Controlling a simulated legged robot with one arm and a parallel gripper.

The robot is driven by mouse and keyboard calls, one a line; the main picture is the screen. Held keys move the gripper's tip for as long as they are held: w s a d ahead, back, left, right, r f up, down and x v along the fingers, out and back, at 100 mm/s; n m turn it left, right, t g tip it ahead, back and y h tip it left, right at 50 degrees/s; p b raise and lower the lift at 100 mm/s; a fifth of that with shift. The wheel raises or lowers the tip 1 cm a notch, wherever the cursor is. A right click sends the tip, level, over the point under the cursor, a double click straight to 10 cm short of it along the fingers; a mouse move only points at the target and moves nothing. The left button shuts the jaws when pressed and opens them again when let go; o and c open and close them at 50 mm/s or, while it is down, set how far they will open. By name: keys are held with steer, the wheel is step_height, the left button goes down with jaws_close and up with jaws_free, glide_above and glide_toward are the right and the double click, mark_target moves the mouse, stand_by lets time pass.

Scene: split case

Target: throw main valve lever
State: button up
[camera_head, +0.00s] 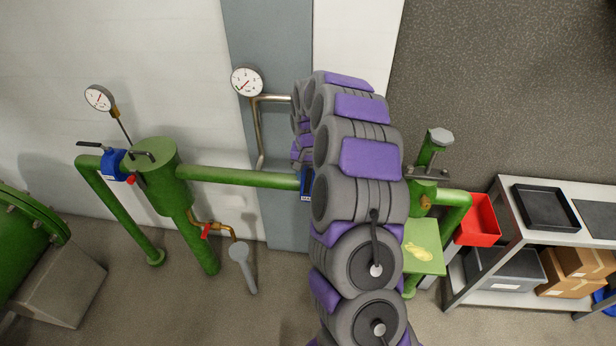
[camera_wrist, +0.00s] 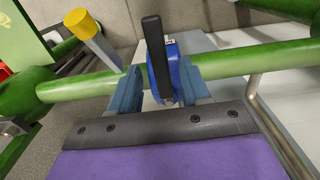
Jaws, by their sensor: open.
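The main valve is a blue body (camera_wrist: 172,72) on a green horizontal pipe, with a dark lever (camera_wrist: 153,45) standing out from it in the wrist view. In the head view only a sliver of the blue valve (camera_head: 306,182) shows; my arm hides the lever. My gripper (camera_wrist: 160,88) is open, its blue-grey fingers on either side of the valve and the lever's lower part. A gap shows beside the lever; I cannot tell whether either finger touches. My gripper is hidden behind my arm in the head view.
A bar with a yellow end (camera_wrist: 82,24) stands close to the left finger. A thin gauge pipe (camera_wrist: 280,135) runs at the right. In the head view, another blue valve (camera_head: 113,164) is at left, and a shelf (camera_head: 508,250) with bins stands at right.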

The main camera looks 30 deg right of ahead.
steer(key=shift+d+f, duration=0.1)
steer(key=shift+f, duration=0.3)
steer(key=shift+a, duration=0.2)
steer(key=shift+c, duration=0.9)
jaws_close()
